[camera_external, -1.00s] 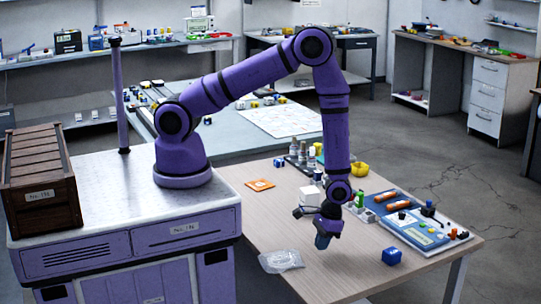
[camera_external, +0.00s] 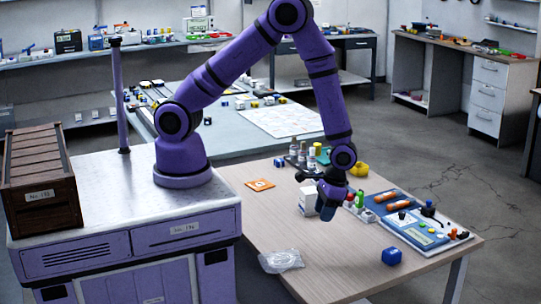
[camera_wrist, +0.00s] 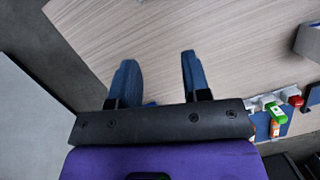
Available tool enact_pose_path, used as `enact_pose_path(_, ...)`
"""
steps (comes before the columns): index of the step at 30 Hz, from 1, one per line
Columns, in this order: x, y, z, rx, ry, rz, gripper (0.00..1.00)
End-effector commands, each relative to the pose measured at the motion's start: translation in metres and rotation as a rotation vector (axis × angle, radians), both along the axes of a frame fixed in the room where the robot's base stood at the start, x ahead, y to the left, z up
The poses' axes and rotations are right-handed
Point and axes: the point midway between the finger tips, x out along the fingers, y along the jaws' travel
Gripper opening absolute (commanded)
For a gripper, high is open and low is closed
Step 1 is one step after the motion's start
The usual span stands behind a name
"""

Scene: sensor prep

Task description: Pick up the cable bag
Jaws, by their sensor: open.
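The cable bag (camera_external: 281,261) is a clear, crumpled plastic bag lying flat near the front left edge of the wooden table (camera_external: 330,270). My gripper (camera_external: 324,213) is above the table, to the right of the bag and higher than it, pointing down. In the wrist view my gripper (camera_wrist: 157,72) shows two blue fingers apart, with bare wood between and beyond them. The bag is not visible in the wrist view.
A white box (camera_external: 307,201) stands just left of my gripper. A blue tray (camera_external: 428,236) with parts, several bottles (camera_external: 302,152) and an orange card (camera_external: 259,184) are also on the table. The front middle is clear.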

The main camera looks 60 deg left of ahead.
Motion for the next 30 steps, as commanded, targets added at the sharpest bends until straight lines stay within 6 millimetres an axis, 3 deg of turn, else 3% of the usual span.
enact_pose_path(11, -0.090, 0.004, -0.021, 0.124, 0.169, -0.602, 0.44)
enact_pose_path(18, -0.160, 0.028, -0.030, 0.291, 0.396, -1.237, 0.44)
enact_pose_path(24, -0.198, 0.051, -0.029, 0.487, 0.645, -1.754, 0.44)
enact_pose_path(30, -0.221, 0.065, -0.021, 0.752, 0.949, -2.197, 0.44)
